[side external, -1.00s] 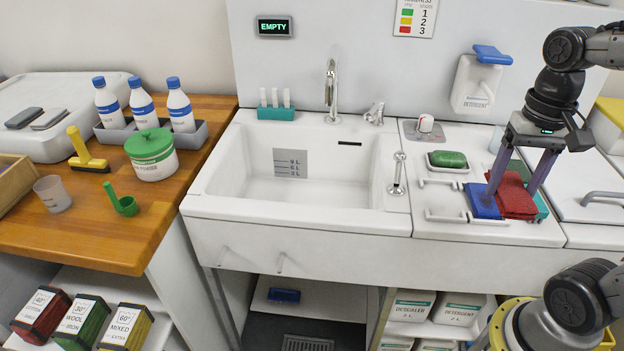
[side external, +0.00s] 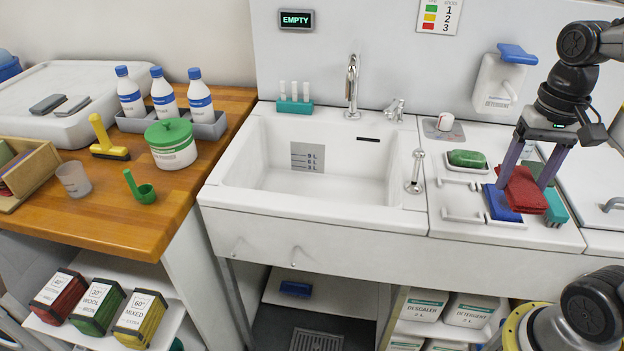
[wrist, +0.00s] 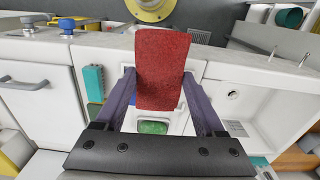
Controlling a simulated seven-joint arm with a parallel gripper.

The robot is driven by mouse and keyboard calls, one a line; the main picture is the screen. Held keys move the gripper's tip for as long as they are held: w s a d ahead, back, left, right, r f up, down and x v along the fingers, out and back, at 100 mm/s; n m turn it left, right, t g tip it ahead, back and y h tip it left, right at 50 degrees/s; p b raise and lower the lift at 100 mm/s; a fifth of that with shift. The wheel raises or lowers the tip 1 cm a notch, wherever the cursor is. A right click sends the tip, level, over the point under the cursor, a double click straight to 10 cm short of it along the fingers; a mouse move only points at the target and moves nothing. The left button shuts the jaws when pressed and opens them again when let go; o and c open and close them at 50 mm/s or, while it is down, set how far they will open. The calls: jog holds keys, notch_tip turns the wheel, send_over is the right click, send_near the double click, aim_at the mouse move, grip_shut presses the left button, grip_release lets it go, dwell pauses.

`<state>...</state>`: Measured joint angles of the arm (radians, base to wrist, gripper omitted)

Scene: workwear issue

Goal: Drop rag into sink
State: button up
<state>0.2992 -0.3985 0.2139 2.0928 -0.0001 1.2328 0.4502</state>
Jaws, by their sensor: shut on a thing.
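The red rag (side external: 524,196) is held between the two fingers of my gripper (side external: 524,182), over the counter to the right of the sink. It appears slightly raised, above a blue cloth-like piece (side external: 503,204). In the wrist view the red rag (wrist: 162,70) spans the gap between my fingers (wrist: 160,105). The white sink (side external: 232,200) is to the left, with an empty basin and level marks on its back wall. Its exact gap from the rag's underside to the pieces below is hard to tell.
A tap (side external: 352,85) stands behind the basin, and a metal lever (side external: 415,172) stands on its right rim. A green soap (side external: 466,158) lies in a dish left of my gripper. A teal brush-like piece (side external: 556,208) is to the right. A detergent dispenser (side external: 496,85) hangs behind.

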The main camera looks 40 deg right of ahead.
jog(key=w+a+f+n, duration=0.2)
jog(key=w+f, duration=0.1)
jog(key=w, duration=0.6)
jog(key=w+a+f+n, duration=0.1)
jog(key=w+a+f, duration=0.15)
jog(key=w, duration=0.65)
jog(key=w+a+f+n, duration=0.2)
jog(key=w+f, duration=0.2)
jog(key=w, duration=0.4)
jog(key=w+a+r+m, duration=0.4)
jog(key=w+r+m, duration=0.15)
jog(key=w, duration=0.55)
jog(key=w+d+f+m, duration=0.1)
jog(key=w+f+m, duration=0.2)
jog(key=w+m, duration=0.3)
jog(key=m, duration=0.3)
jog(key=shift+d+f, duration=0.2)
jog(key=shift+f, duration=0.05)
jog(key=shift+f, duration=0.1)
jog(key=shift+f, duration=2.8)
